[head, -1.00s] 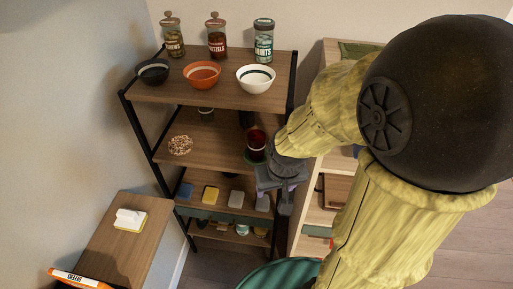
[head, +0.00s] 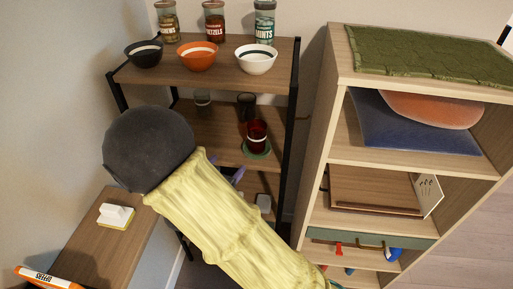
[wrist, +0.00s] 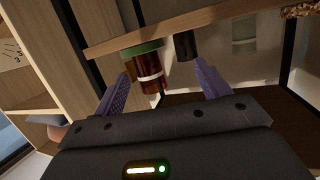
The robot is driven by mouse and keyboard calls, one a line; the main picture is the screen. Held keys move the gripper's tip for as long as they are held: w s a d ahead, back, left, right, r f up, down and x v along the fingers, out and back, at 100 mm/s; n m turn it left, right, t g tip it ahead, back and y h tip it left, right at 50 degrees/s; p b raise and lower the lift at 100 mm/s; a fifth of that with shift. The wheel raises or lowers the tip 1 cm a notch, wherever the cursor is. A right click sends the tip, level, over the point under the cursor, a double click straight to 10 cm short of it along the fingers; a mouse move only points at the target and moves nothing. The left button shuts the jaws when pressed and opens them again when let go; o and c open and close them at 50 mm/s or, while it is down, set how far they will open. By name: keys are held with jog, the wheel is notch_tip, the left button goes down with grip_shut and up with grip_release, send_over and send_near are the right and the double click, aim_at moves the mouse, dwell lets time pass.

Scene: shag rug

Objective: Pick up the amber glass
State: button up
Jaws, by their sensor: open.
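A deep red glass with a pale band (head: 257,134) stands on a green coaster (head: 257,153) at the right of the middle shelf. In the wrist view the red glass (wrist: 152,70) appears inverted, between and beyond the fingers. An amber-brown patch (wrist: 129,71) shows beside it, partly hidden; I cannot tell whether it is a separate amber glass. A dark glass (head: 246,103) stands behind the red one. My gripper (wrist: 161,72) is open and empty, its purple fingers spread and not touching the glass. In the head view my arm hides most of it.
A greenish clear glass (head: 203,98) stands farther back on that shelf. Bowls and jars fill the top shelf (head: 215,80). A black post edges the shelf's right side, beside a wooden bookcase (head: 336,130).

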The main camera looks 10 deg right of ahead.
aim_at(252, 144)
jog(key=s+h, duration=0.1)
jog(key=s+a+m+h, duration=0.1)
jog(key=s+h, duration=0.1)
jog(key=shift+t+h+b, duration=0.3)
jog(key=shift+b, duration=0.1)
jog(key=shift+s+d+r, duration=0.1)
jog(key=p+x, duration=0.1)
jog(key=x, duration=1.1)
jog(key=shift+p+x, duration=0.6)
jog(key=shift+x, duration=2)
